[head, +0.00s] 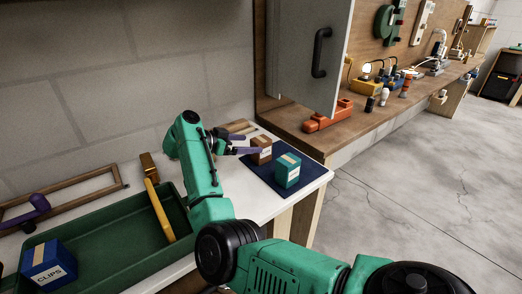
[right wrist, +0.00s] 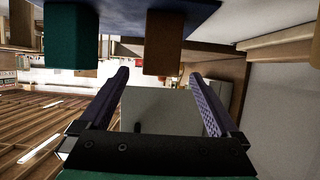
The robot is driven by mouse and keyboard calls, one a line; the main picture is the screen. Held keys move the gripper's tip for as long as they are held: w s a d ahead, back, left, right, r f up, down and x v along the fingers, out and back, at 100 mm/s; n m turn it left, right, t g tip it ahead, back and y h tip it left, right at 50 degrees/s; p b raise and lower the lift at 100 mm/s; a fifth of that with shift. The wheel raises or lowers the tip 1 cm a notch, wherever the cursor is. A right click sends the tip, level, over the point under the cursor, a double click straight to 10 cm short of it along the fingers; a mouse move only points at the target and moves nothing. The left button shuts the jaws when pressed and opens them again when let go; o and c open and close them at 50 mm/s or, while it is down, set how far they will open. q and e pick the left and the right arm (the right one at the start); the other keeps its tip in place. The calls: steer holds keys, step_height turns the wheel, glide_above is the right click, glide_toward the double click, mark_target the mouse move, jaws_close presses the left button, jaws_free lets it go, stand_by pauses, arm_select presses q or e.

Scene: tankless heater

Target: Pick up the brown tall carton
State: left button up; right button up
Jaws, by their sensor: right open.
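The brown tall carton (head: 261,151) stands upright on a dark blue mat (head: 262,178) at the far end of the white worktop. It has a pale label and tape stripe. My right gripper (head: 246,141) is open and empty, at the carton's left, with its purple fingers pointing toward it. In the right wrist view, which is upside down, the brown carton (right wrist: 163,42) lies ahead of the gap between the open fingers (right wrist: 158,75). I cannot tell whether a finger touches it. My left gripper is not in view.
A teal carton (head: 287,170) stands on the mat close to the brown one. A green tray (head: 125,262) holds a blue box (head: 48,265) and a yellow-handled tool (head: 159,208). A grey cabinet door (head: 312,55) hangs behind. Wooden pieces (head: 238,127) lie behind the gripper.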

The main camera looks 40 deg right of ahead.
mark_target(261, 143)
steer(key=x, duration=0.6)
steer(key=shift+d+f, duration=0.1)
steer(key=shift+d, duration=0.25)
steer(key=shift+a, duration=0.1)
steer(key=c, duration=0.3)
jaws_close()
step_height(261, 143, up, 20)
steer(key=p, duration=0.1)
